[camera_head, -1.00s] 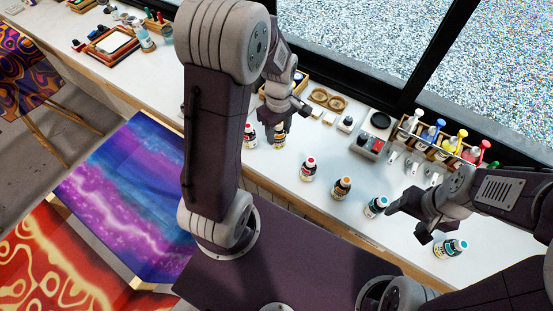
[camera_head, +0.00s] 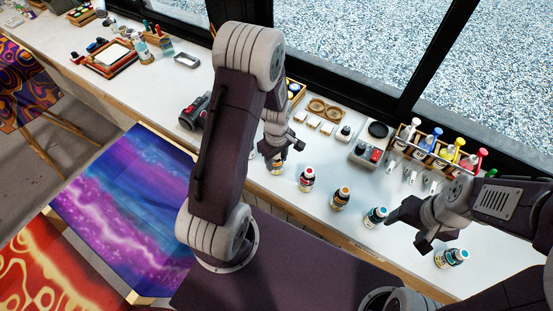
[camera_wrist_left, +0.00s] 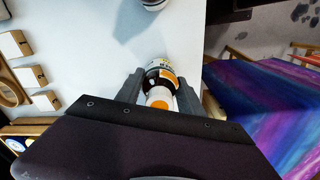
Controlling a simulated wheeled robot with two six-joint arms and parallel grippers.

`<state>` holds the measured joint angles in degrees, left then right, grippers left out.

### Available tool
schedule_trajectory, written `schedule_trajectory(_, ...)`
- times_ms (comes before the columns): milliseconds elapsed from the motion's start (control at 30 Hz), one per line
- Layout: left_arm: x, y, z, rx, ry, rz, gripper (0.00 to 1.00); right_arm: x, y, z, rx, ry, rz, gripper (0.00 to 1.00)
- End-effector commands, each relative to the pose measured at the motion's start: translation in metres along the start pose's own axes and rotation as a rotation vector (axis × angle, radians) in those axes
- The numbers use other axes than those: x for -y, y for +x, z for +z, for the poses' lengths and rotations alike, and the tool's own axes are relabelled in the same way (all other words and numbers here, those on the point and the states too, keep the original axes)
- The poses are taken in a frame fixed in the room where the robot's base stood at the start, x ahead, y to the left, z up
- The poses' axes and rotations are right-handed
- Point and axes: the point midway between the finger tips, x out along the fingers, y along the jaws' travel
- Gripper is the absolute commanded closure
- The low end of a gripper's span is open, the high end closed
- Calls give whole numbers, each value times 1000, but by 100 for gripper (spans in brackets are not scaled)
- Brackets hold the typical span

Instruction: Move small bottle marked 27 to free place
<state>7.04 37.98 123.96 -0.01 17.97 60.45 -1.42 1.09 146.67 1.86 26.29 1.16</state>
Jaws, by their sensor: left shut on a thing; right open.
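My left gripper (camera_head: 283,147) is shut on a small bottle (camera_head: 276,166) with a dark body and a white and yellow-orange label. The left wrist view shows this bottle (camera_wrist_left: 161,77) between the two fingers (camera_wrist_left: 160,95), its orange-and-white top towards the camera. I cannot read a 27 on it, and I cannot tell whether its base touches the counter. My right gripper (camera_head: 412,229) is open and empty above the counter, near the blue-capped bottle.
The white counter (camera_head: 240,187) has bare room left of the held bottle, partly hidden by my left arm. A rack of coloured bottles (camera_head: 432,150), a grey box (camera_head: 366,152) and small white blocks (camera_head: 313,122) stand towards the window. A dark device (camera_head: 194,110) lies further left.

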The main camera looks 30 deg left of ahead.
Motion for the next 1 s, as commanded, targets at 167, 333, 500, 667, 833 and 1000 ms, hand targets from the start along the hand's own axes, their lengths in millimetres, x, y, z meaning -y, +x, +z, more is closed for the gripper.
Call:
schedule_trajectory(167,0,3,0,0,0,0,39,0,2,0,0,0,0,33)
schedule_trajectory(333,0,3,0,0,0,0,33,0,2,0,0,0,0,33)
schedule_trajectory(500,0,1,0,0,0,0,33,0,0,0,0,0,0,33)
schedule_trajectory(667,-1,-19,-1,-3,0,4,33,0,0,0,0,0,0,33)
schedule_trajectory(833,-2,-61,-1,-4,0,7,33,0,0,0,0,0,0,33)
schedule_trajectory(1000,-1,-99,-1,-3,0,5,33,0,-1,0,0,0,0,33)
